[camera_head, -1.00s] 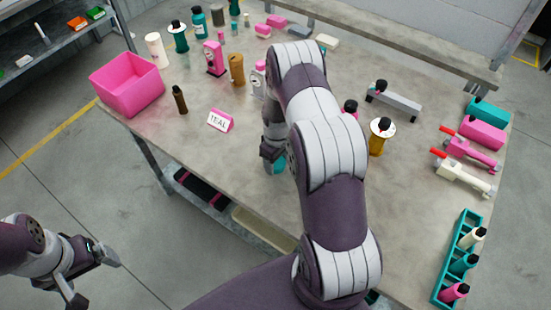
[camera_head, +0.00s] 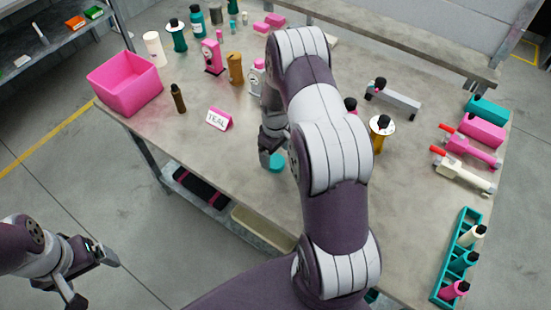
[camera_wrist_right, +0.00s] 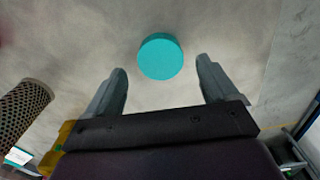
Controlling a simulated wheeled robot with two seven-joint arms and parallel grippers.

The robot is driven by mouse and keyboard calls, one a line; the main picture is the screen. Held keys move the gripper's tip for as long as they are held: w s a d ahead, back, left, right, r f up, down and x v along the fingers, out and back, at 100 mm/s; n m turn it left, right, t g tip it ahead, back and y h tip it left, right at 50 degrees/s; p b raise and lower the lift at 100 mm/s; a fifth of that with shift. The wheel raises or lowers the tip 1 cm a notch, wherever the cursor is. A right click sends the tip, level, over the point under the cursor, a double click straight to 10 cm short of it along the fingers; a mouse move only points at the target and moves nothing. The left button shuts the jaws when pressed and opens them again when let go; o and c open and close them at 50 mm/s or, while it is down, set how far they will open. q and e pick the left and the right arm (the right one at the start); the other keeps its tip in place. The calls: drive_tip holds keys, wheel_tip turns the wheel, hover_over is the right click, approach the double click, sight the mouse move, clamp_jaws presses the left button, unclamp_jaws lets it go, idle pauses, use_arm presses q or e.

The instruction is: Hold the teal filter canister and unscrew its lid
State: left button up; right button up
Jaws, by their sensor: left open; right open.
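A round, flat-topped teal piece (camera_head: 273,161) is on the workbench, below my right gripper. In the right wrist view the teal disc (camera_wrist_right: 160,56) lies between and just beyond the two fingertips, apart from both. I cannot tell whether it is a loose lid or the top of a canister. My right gripper (camera_wrist_right: 163,76) is open and empty; in the head view it is partly hidden by my arm. My left gripper (camera_head: 88,273) is open and empty, off the bench at lower left. A teal container (camera_head: 198,20) stands at the back of the bench.
A "TEAL" sign (camera_head: 219,119), a dark bottle (camera_head: 178,98) and a pink bin (camera_head: 125,83) are to the left. A brown cylinder (camera_head: 235,68) stands behind. Clamps (camera_head: 465,168) and a teal bottle rack (camera_head: 442,285) line the right edge. The front-left bench top is clear.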

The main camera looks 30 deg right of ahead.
sight(275, 161)
wheel_tip(275, 161, up, 8)
drive_tip(key=s+a+r+m, duration=0.1)
drive_tip(key=s+a+r, duration=0.3)
drive_tip(key=s+a, duration=0.3)
drive_tip(key=s+a+r+m+t, duration=0.1)
drive_tip(key=s+a+r+m, duration=0.1)
drive_tip(key=s+a+r, duration=0.2)
drive_tip(key=s+a+b, duration=0.1)
drive_tip(key=s+a, duration=0.2)
drive_tip(key=shift+s+a+r, duration=0.15)
drive_tip(key=shift+a+r, duration=0.1)
drive_tip(key=shift+r, duration=0.15)
drive_tip(key=shift+s, duration=0.1)
